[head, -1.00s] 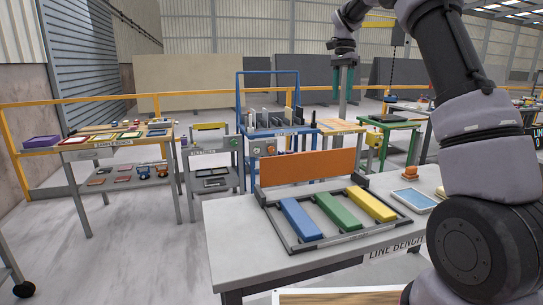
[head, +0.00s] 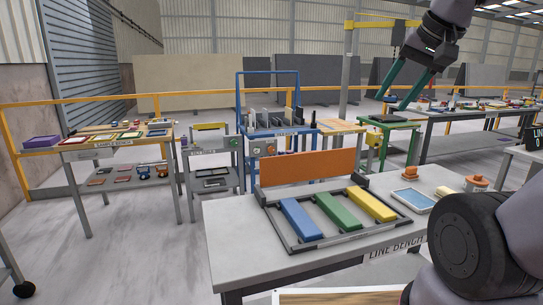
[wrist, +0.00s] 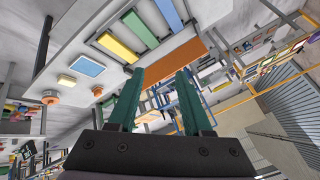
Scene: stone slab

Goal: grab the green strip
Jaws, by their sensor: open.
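The green strip (head: 338,212) lies in a dark frame on the line bench (head: 235,225), between a blue strip (head: 300,219) and a yellow strip (head: 371,204). In the wrist view the green strip (wrist: 140,30) shows near the top, beyond the fingertips. My gripper (head: 398,98) has two green fingers, open and empty, raised in the air above and to the right of the bench. In the wrist view my gripper (wrist: 158,75) has clear space between its fingers.
An orange panel (head: 306,167) stands upright behind the strips. A blue-topped tray (head: 413,200) and orange round-topped items (head: 476,183) sit on the bench to the right. A sample bench (head: 95,143) stands at the left. Air above the strips is clear.

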